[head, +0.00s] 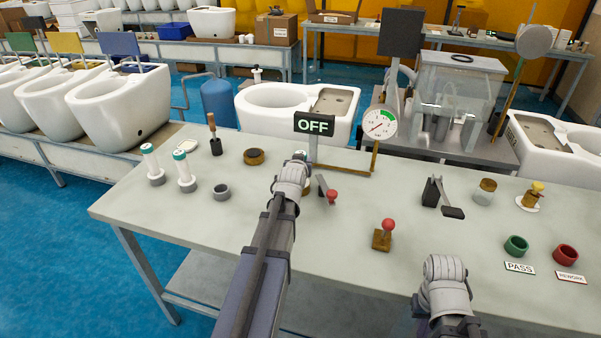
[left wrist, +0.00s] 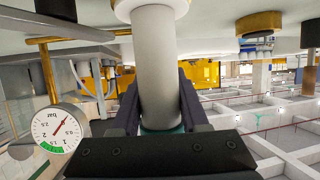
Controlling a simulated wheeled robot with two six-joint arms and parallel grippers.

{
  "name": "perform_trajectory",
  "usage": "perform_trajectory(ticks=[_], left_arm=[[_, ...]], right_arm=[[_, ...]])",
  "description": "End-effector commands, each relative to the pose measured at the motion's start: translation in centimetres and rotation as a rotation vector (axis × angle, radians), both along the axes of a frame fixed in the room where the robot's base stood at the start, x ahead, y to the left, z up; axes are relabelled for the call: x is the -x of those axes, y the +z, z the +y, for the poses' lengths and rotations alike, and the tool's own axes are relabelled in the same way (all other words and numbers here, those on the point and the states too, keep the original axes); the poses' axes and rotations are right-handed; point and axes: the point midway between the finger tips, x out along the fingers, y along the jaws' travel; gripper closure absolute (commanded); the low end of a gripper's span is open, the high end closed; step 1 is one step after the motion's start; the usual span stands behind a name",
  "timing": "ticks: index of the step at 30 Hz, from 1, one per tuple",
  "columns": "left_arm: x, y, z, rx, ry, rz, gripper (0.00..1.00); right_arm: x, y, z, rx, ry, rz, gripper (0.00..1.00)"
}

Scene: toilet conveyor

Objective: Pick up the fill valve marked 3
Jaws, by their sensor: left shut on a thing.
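My left gripper (left wrist: 159,105) is shut on a white upright cylinder, the fill valve (left wrist: 155,55), with a teal end low in the left wrist view. A white flange with a gold edge shows at its other end; I cannot tell whether that end touches anything. No number shows on it. Two similar white valves with teal tops, the left one (head: 151,165) and the right one (head: 184,171), stand in grey holders. A third grey holder (head: 221,192) is empty. My right gripper (head: 445,285) is over the front right; its fingers are hidden.
The front left tabletop is clear.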

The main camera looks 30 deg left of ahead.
Motion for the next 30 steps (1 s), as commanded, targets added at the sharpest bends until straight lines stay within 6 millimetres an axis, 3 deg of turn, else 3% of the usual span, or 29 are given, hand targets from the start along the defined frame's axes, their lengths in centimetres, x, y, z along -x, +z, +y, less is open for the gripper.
perform_trajectory(ticks=[1, 10, 23, 30], left_arm=[[0.0, 0.0, 0.0, 0.0, 0.0, 0.0, 0.67], [0.0, 0.0, 0.0, 0.0, 0.0, 0.0, 1.0], [0.0, 0.1, 0.0, 0.0, 0.0, 0.0, 1.0], [0.0, 1.6, 0.0, 0.0, 0.0, 0.0, 1.0]], right_arm=[[0.0, 0.0, 0.0, 0.0, 0.0, 0.0, 1.0], [0.0, 0.0, 0.0, 0.0, 0.0, 0.0, 1.0], [0.0, 0.1, 0.0, 0.0, 0.0, 0.0, 1.0], [0.0, 1.6, 0.0, 0.0, 0.0, 0.0, 1.0]])
